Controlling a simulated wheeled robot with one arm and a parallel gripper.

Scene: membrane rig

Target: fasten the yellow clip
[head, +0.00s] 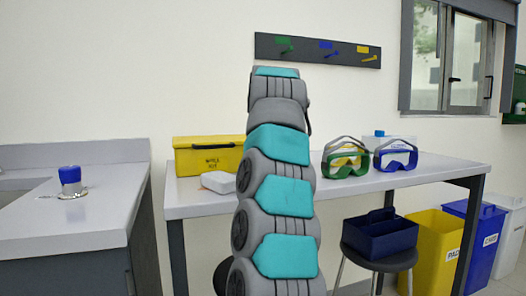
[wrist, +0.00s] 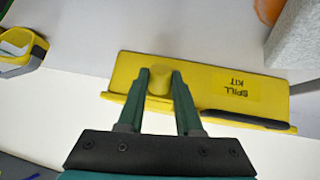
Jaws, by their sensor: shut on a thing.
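The yellow spill kit box (head: 207,160) stands on the table, left of my arm in the head view. In the wrist view the box (wrist: 130,70) has its label upside down and a dark handle (wrist: 247,120) along one edge. My gripper (wrist: 160,76) is shut on a yellow rounded piece at the box, which looks like the yellow clip (wrist: 158,84). A finger stands on each side of it. Its lower part is hidden. In the head view my arm hides the gripper and the clip.
A white block (head: 218,182) lies by the box. Green goggles (head: 350,172) and blue goggles (head: 397,160) stand right of my arm; yellow goggles show in the wrist view (wrist: 20,45). A hook board (head: 310,48) hangs above. A stool with a blue caddy (head: 378,236) stands below.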

